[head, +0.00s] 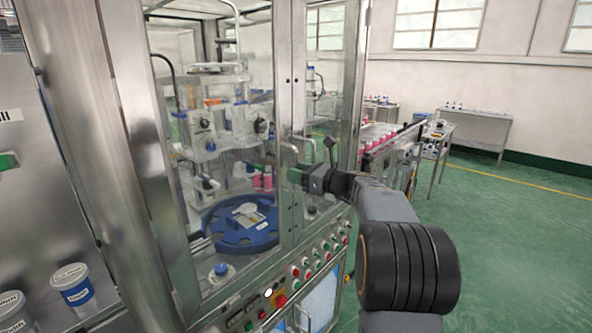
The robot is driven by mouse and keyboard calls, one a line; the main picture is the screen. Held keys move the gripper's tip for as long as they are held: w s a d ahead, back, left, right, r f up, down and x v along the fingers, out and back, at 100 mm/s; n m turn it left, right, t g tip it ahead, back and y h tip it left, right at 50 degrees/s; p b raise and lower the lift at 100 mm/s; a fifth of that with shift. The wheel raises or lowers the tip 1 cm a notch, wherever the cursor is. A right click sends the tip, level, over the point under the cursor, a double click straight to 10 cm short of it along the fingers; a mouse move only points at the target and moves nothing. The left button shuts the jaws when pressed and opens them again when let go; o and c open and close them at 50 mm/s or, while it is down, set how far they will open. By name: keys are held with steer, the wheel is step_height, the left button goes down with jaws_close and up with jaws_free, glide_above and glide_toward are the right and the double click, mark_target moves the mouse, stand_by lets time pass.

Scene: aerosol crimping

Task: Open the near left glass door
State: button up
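The near left glass door (215,185) is a tall clear pane in a steel frame on the crimping machine. It looks shut. Through it I see a blue round turntable (241,226) and the crimping heads. My gripper (300,177) is at the end of my dark arm, which reaches in from the lower right. It is in front of or touching the door's right edge, near the middle upright; I cannot tell if there is contact. The fingers are small and seen from behind, so their opening is unclear.
A control panel (318,262) with several coloured buttons lies below the doors. Steel posts (142,150) frame the cabinet. Two white-and-blue tubs (74,288) stand at lower left. A conveyor with pink bottles (375,137) runs behind my arm. The green floor (510,230) at right is clear.

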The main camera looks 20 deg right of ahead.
steer(key=shift+w+a, duration=0.3)
steer(key=shift+w, duration=0.05)
jaws_close()
stand_by(0.4)
